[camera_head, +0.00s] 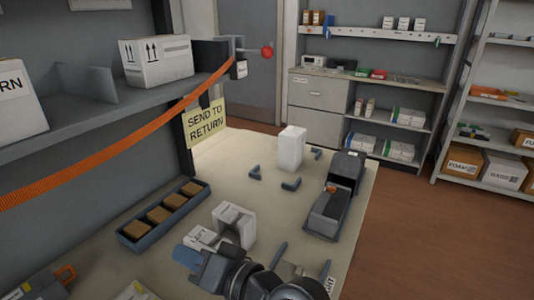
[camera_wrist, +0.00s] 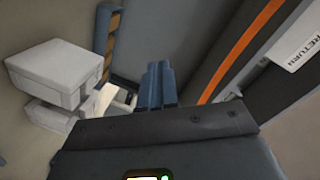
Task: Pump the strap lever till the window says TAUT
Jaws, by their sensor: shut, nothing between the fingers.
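The strap lever ends in a red ball knob (camera_head: 267,51) at the top of the head view. The orange strap (camera_head: 130,143) runs from the housing down to the left edge, and also shows in the wrist view (camera_wrist: 240,50). My gripper (camera_head: 184,257) is low over the table's near side, well below and apart from the lever. Its blue fingers (camera_wrist: 161,84) are together and empty.
A white block-like unit (camera_head: 235,222) stands close to my gripper. A blue tray (camera_head: 130,236) with several brown blocks lies left of it. The shelf (camera_head: 85,118) with a white box (camera_head: 157,60) overhangs the left. A dark machine (camera_head: 335,198) stands on the right; the middle table is mostly clear.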

